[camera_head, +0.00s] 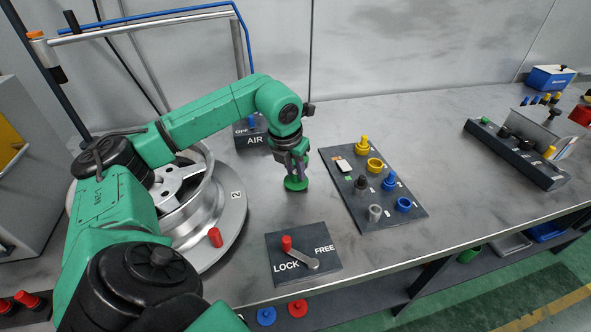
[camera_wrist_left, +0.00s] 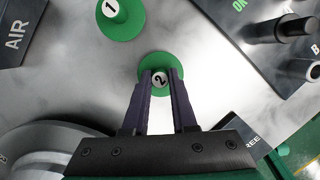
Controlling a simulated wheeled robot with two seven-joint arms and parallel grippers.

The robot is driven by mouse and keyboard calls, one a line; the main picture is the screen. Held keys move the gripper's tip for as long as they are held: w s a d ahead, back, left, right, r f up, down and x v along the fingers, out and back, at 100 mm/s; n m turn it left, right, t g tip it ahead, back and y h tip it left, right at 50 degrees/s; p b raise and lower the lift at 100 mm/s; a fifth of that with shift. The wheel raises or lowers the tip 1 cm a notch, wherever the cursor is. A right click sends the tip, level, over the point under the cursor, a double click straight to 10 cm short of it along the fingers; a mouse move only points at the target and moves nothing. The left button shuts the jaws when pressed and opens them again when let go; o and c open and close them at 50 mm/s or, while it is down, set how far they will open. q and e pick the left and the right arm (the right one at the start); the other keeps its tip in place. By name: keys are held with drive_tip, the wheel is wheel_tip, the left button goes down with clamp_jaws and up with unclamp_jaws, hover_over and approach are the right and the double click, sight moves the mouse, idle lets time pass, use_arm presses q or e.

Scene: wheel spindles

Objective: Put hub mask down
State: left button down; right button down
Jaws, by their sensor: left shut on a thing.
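A green hub mask (camera_head: 295,184) with a round flange hangs at the fingers of my left gripper (camera_head: 293,168), just above or on the grey bench. My right gripper is not in view.
A dark board (camera_head: 380,215) with yellow, blue, black and grey parts lies to the right. The LOCK/FREE panel (camera_head: 305,277) is in front, the AIR box (camera_head: 251,141) behind left. A wheel on a round plate (camera_head: 235,215) marked 2 stands left.

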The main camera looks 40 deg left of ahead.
use_arm(q)
drive_tip(key=shift+f, duration=0.1)
drive_tip(key=c, duration=0.7)
unclamp_jaws()
drive_tip(key=shift+r, duration=0.3)
drive_tip(key=v, duration=1.1)
drive_tip(key=shift+r+p, duration=0.35)
